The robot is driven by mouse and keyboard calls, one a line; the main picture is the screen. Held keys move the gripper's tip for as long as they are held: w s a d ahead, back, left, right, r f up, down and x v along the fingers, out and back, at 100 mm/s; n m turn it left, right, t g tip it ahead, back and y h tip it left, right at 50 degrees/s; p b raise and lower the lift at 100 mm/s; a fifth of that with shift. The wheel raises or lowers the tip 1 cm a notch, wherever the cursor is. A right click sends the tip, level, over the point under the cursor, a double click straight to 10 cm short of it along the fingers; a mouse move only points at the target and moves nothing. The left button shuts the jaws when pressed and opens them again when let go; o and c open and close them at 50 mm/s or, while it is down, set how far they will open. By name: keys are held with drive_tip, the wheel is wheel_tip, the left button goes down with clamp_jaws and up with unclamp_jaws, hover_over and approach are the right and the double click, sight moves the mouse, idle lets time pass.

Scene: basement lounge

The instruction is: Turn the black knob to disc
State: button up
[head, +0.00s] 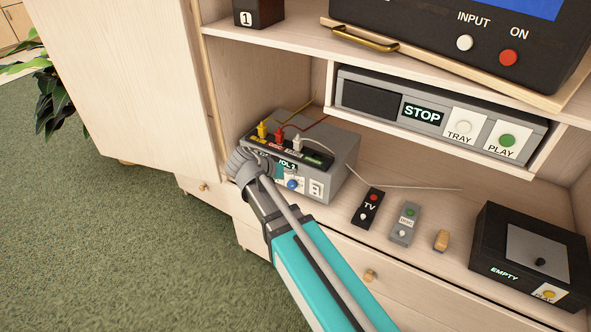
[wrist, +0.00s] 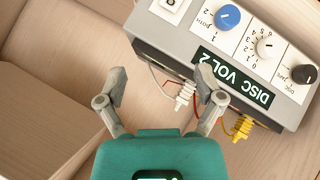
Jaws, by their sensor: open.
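The grey box with knobs (wrist: 180,40) appears upside down in the wrist view. The display (wrist: 232,77) reads "DISC VOL 2". In the head view the box (head: 335,160) stands on the lower shelf, and my arm hides the black knob. My gripper (wrist: 163,95) is open and empty before the box, apart from the black knob; it also shows in the head view (head: 243,165).
Yellow, red and white plugs (head: 279,133) stand on the box, with cables trailing behind. A player (head: 440,112) reading "STOP" sits above. The cabinet side (head: 125,70) is left.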

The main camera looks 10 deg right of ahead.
drive_tip(key=shift+s+d+r+g+y+p, duration=0.35)
drive_tip(key=shift+s+d+r+p, duration=0.65)
drive_tip(key=shift+p, duration=0.35)
drive_tip(key=shift+a, duration=0.1)
drive_tip(key=s+d+f+n+g+y, duration=0.45)
drive_tip(key=s+d+y, duration=0.4)
drive_tip(key=s, duration=0.25)
wheel_tip(320, 180, up, 17)
drive_tip(key=p, duration=1.7)
drive_tip(key=shift+m+t+p, duration=0.3)
drive_tip(key=shift+m+p, duration=0.05)
drive_tip(key=shift+p, duration=0.05)
drive_tip(key=shift+c, duration=0.2)
